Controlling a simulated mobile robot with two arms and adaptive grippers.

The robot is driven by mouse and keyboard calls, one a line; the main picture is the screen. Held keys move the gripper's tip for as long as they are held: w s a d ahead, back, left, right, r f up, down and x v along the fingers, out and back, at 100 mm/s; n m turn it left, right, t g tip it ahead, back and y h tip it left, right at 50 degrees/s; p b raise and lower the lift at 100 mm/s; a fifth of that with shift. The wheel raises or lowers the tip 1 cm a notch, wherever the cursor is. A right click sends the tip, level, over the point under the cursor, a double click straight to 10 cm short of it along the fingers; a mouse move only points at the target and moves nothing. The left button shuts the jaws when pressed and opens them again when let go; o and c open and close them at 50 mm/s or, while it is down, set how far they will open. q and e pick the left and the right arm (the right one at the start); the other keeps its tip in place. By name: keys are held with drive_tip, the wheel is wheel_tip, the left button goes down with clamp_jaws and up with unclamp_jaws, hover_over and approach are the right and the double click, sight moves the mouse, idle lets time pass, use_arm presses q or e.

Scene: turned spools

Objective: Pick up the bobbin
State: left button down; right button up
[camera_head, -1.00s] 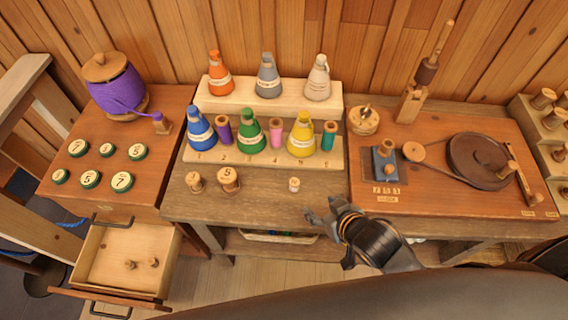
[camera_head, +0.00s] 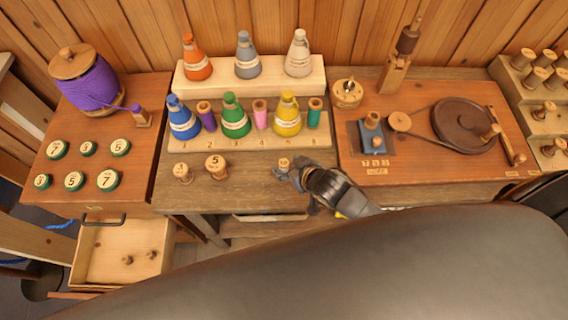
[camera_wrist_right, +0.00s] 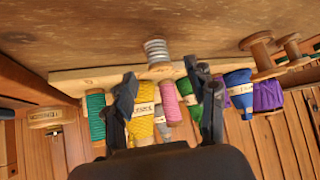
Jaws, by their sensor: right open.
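The small bobbin (camera_head: 284,163) stands upright on the front part of the middle bench, right of two wooden spools. In the right wrist view the bobbin (camera_wrist_right: 157,51) has wooden ends and a pale, silvery winding. That view shows the scene upside down. My right gripper (camera_head: 293,174) is close in front of the bobbin and partly covers its lower part in the head view. In the wrist view my right gripper (camera_wrist_right: 162,82) is open, with the bobbin seen beyond and between its fingertips. Nothing is held. My left gripper is not in view.
Two wooden spools (camera_head: 215,166) stand left of the bobbin. Behind is a stepped rack (camera_head: 260,139) with coloured cones and thread tubes. A winding board (camera_head: 440,170) with a wheel lies right. An open drawer (camera_head: 85,272) sticks out lower left.

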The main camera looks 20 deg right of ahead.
sight(284, 163)
drive_tip(key=x, duration=0.3)
drive_tip(key=shift+w+f, duration=0.15)
drive_tip(key=shift+w, duration=0.05)
drive_tip(key=shift+w+a+f, duration=0.1)
drive_tip(key=shift+w+f, duration=0.1)
drive_tip(key=shift+w, duration=0.05)
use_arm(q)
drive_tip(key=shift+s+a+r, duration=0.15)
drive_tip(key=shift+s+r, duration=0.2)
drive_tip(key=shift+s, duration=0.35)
use_arm(e)
drive_tip(key=shift+s, duration=0.1)
drive_tip(key=c, duration=1)
